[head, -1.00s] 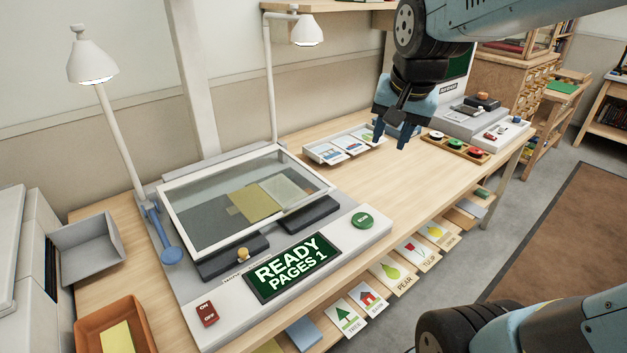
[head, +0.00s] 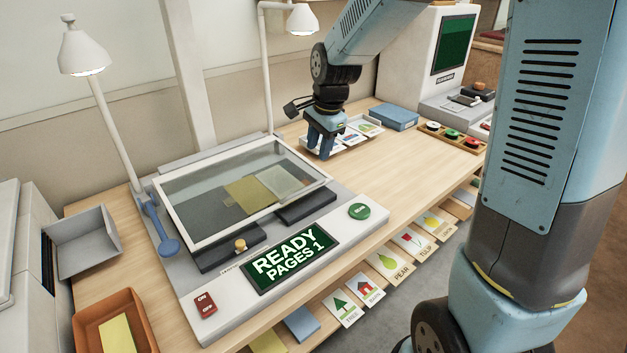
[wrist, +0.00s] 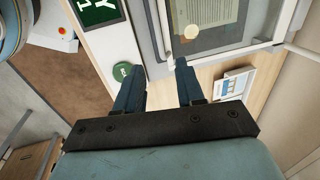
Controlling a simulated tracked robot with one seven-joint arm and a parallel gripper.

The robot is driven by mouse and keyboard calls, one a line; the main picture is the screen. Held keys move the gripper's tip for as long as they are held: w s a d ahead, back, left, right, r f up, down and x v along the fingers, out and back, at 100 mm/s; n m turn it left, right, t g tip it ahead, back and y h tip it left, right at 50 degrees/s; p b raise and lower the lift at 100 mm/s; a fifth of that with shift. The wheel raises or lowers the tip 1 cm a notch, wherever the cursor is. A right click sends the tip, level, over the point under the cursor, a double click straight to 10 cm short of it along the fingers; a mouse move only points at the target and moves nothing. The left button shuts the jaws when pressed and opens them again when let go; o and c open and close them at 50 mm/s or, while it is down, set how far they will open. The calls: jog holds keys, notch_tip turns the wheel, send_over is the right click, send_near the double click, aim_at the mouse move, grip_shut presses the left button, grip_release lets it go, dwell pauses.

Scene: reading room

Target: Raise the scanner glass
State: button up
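The scanner glass (head: 245,190) is a clear pane in a white frame, lying low over the grey scanner bed with a yellowish sheet and a paler sheet under it. A small brass knob (head: 240,245) sits near its front edge. A blue lever (head: 165,235) stands at the scanner's left side. My gripper (head: 317,152) is open and empty, fingers down, just beyond the glass's right end. In the wrist view my gripper (wrist: 156,68) has its fingers apart, with the corner of the white frame (wrist: 158,35) near their tips; contact cannot be told.
A display (head: 290,262) reads READY PAGES 1, with a green button (head: 359,211) and a red on/off switch (head: 205,304) on the scanner's front. A card tray (head: 340,143) lies beside my gripper. Two lamps rise behind the scanner.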

aim_at(313, 186)
jog(key=x, duration=1.2)
jog(key=shift+f, duration=0.35)
grip_shut()
jog(key=shift+r, duration=0.1)
